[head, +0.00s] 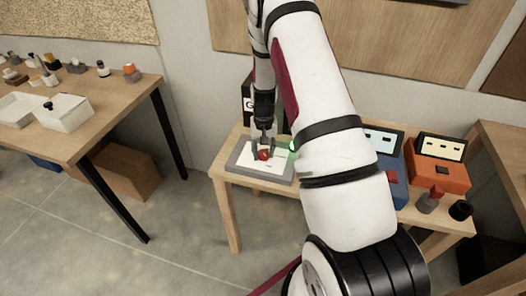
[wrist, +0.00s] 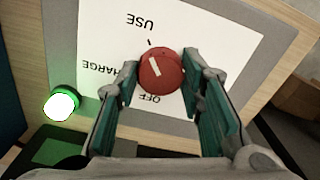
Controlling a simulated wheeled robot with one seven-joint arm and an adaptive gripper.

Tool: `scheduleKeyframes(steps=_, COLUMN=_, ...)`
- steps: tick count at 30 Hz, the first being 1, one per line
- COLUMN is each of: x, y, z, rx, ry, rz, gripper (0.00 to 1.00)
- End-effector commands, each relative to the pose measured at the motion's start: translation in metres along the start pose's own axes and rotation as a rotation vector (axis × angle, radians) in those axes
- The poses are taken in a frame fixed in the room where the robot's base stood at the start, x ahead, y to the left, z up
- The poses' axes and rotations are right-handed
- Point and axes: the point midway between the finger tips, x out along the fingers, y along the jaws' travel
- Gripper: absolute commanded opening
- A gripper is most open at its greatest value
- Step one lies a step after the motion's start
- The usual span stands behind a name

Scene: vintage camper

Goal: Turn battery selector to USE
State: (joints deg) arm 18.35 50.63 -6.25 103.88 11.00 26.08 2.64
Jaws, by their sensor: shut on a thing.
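The battery selector is a round red knob (wrist: 165,82) on a white plate (wrist: 215,45). In the wrist view USE is printed upside down above it, CHARGE at the left and OFF below. The knob's white pointer stripe slants up and slightly left, towards the black tick by USE. My gripper (wrist: 160,72) has its fingers on both sides of the knob and is shut on it. In the head view my gripper (head: 264,151) reaches down to the knob (head: 264,156) on a grey panel (head: 237,171).
A green lamp (wrist: 62,104) glows beside the plate; it also shows in the head view (head: 292,146). Blue and orange boxes (head: 445,176) and small knobs stand at the right of the table. Another table (head: 100,125) with trays is at the left.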

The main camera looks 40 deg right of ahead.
Motion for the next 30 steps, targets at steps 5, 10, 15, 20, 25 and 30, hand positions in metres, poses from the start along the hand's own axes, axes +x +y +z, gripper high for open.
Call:
scheduleKeyframes(steps=5, x=0.001, y=-0.001, z=0.001, rx=0.010, ry=-0.002, rz=-0.001, gripper=0.07)
scheduleKeyframes(steps=10, x=0.001, y=-0.001, z=0.001, rx=0.011, ry=-0.002, rz=-0.001, gripper=0.07)
scheduleKeyframes(steps=15, x=0.001, y=-0.001, z=0.001, rx=0.010, ry=-0.002, rz=-0.001, gripper=0.49)
scheduleKeyframes(steps=20, x=0.001, y=-0.001, z=0.001, rx=0.010, ry=-0.001, rz=-0.001, gripper=0.56)
scheduleKeyframes(steps=25, x=0.000, y=0.000, z=0.000, rx=0.010, ry=0.000, rz=0.000, gripper=0.56)
scheduleKeyframes(steps=30, x=-0.012, y=-0.001, z=-0.001, rx=0.009, ry=0.003, rz=-0.001, gripper=0.56)
